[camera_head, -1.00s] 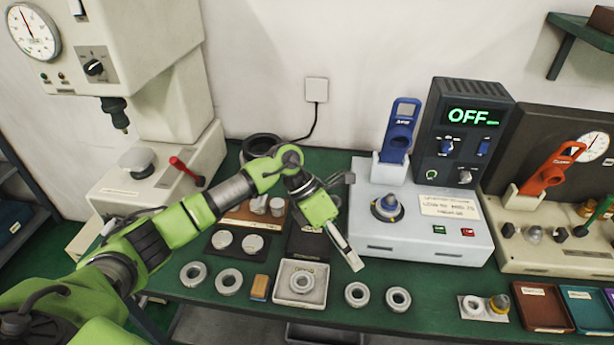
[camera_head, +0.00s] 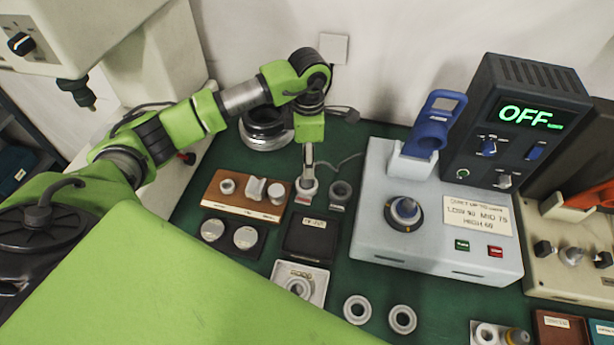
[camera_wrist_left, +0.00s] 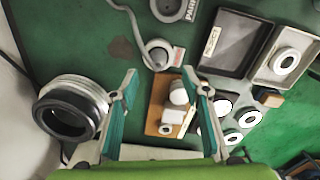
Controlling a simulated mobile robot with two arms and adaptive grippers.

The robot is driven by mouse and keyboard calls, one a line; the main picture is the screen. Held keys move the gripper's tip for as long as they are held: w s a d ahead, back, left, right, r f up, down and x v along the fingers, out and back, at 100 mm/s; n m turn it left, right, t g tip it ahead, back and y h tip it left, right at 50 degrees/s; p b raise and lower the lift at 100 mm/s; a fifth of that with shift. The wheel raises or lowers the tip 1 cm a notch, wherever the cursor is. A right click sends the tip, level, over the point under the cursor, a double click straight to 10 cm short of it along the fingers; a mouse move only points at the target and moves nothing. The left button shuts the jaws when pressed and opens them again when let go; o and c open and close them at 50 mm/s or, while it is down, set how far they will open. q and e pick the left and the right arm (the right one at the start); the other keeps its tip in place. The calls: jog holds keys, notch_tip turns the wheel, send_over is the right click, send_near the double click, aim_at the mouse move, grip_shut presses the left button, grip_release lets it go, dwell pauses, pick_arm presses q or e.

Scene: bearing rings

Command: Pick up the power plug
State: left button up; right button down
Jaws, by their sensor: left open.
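A pale grey rounded piece (camera_wrist_left: 160,53) with a cable running into it sits upright by a small tag in the left wrist view; it looks like the power plug, but I cannot be sure. In the head view it (camera_head: 306,189) is partly covered by my gripper. My left gripper (camera_head: 308,180) points down over it. In the left wrist view the two teal fingers of that gripper (camera_wrist_left: 160,80) are wide apart with nothing between their pads, and the piece lies beyond the tips. My right gripper is not in view.
A wooden board (camera_head: 218,205) with several metal parts is close at left. A dark ring (camera_head: 340,192) stands close at right. A black open box (camera_head: 310,238) lies in front. The grey heater unit (camera_head: 375,220) stands at right. A large dark ring (camera_head: 263,130) is behind.

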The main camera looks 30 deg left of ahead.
aim_at(307, 181)
pick_arm(q)
jog(key=f, duration=0.3)
jog(key=shift+w, duration=0.2)
jog(key=shift+f+p, duration=0.25)
jog(key=shift+p, duration=0.25)
notch_tip(307, 181, down, 4)
jog(key=shift+s+a+r+p, duration=0.15)
jog(key=shift+r+p, duration=0.1)
jog(key=shift+p, duration=0.65)
jog(key=shift+f, duration=0.55)
jog(key=c, duration=1.2)
